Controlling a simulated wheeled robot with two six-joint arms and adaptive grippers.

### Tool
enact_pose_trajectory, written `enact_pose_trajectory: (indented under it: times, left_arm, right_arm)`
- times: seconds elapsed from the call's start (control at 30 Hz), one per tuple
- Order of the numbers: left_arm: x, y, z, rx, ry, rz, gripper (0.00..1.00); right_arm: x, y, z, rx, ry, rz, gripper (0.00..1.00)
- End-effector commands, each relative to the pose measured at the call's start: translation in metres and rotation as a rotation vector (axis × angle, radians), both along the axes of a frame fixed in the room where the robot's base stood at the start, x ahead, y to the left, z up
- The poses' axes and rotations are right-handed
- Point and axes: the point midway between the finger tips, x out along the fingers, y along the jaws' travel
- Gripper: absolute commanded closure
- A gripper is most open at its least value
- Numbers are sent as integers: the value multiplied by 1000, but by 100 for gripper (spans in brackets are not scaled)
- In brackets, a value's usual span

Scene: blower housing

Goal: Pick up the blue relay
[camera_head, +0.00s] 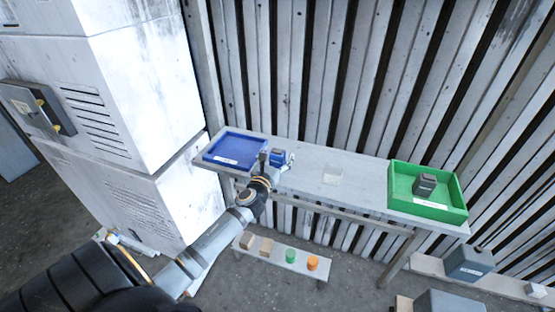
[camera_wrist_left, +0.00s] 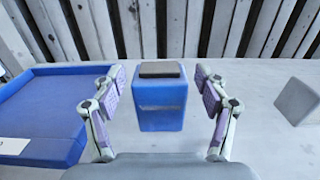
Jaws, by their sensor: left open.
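The blue relay (camera_head: 278,156) is a small blue block with a dark top, standing on the grey table (camera_head: 340,190) just right of the blue tray. My left gripper (camera_head: 270,160) is at the relay, partly covering it in the head view. In the left wrist view the relay (camera_wrist_left: 162,103) stands upright between the two spread fingers of my left gripper (camera_wrist_left: 161,90). There is a visible gap on each side, so the fingers do not touch it. My right gripper is in neither view.
A blue tray (camera_head: 212,159) lies to the left of the relay. A green bin (camera_head: 452,212) with a dark block (camera_head: 425,185) in it stands at the table's right end. A corrugated wall (camera_head: 320,60) rises behind. A low shelf (camera_head: 302,266) with small parts is below.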

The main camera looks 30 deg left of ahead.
Motion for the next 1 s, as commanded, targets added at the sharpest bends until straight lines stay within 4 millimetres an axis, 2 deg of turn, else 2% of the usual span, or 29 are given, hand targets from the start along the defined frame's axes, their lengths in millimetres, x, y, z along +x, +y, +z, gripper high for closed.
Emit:
enact_pose_trajectory:
  times: [0.03, 0.07, 0.47, 0.77, 0.87, 1.0]
  left_arm:
    - [0, 0, 0, 0, 0, 0, 31]
    - [0, 0, 0, 0, 0, 0, 35]
    - [0, 0, 0, 0, 0, 1, 89]
    - [0, 0, 5, 0, -1, 0, 90]
    - [0, 0, 16, 0, -2, 1, 90]
    - [0, 0, 48, 1, -4, 0, 90]
  right_arm:
    - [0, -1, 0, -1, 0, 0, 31]
    - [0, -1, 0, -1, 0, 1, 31]
    - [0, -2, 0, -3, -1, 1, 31]
    - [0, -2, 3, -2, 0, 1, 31]
    - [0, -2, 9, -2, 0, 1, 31]
    - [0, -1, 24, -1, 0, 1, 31]
